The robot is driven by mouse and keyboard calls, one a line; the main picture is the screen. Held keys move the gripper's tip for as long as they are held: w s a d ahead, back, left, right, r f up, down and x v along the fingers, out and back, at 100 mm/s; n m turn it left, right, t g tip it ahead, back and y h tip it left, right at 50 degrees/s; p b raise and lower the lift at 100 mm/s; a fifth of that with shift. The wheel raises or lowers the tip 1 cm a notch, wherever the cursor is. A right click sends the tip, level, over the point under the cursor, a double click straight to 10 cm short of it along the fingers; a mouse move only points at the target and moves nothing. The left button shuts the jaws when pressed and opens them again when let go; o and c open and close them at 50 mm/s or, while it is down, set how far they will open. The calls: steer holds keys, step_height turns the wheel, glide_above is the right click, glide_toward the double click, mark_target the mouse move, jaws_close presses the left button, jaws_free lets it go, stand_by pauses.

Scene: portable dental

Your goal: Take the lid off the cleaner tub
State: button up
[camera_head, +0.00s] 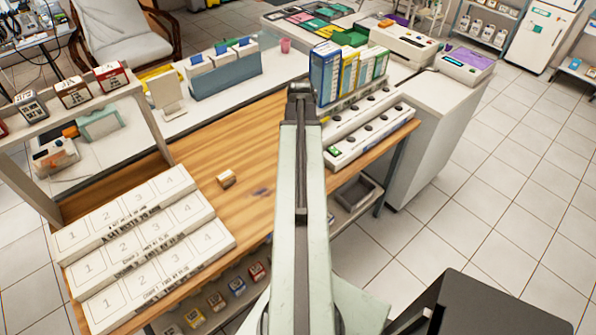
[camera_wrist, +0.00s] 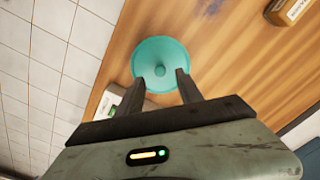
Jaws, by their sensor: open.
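In the wrist view a round teal lid (camera_wrist: 145,57) with a small knob (camera_wrist: 160,71) at its centre lies over the wooden table (camera_wrist: 225,60). It is seen from above, so the tub beneath it is hidden. My open gripper (camera_wrist: 159,77) has its two dark fingers over the near half of the lid, one on each side of the knob. I cannot tell whether the fingers touch the lid or how high above it they are. In the head view my gripper (camera_head: 300,90) is at the far end of my arm, and the tub and lid are hidden behind the arm.
A small brown box (camera_head: 227,179) stands on the table left of my arm. A white strip with black knobs (camera_head: 370,128) and upright coloured boxes (camera_head: 347,75) stand to the right. White numbered trays (camera_head: 150,240) fill the table's near left.

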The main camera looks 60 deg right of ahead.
step_height(320, 180, down, 5)
steer(key=b, duration=0.5)
steer(key=shift+d+f, duration=0.15)
jaws_close()
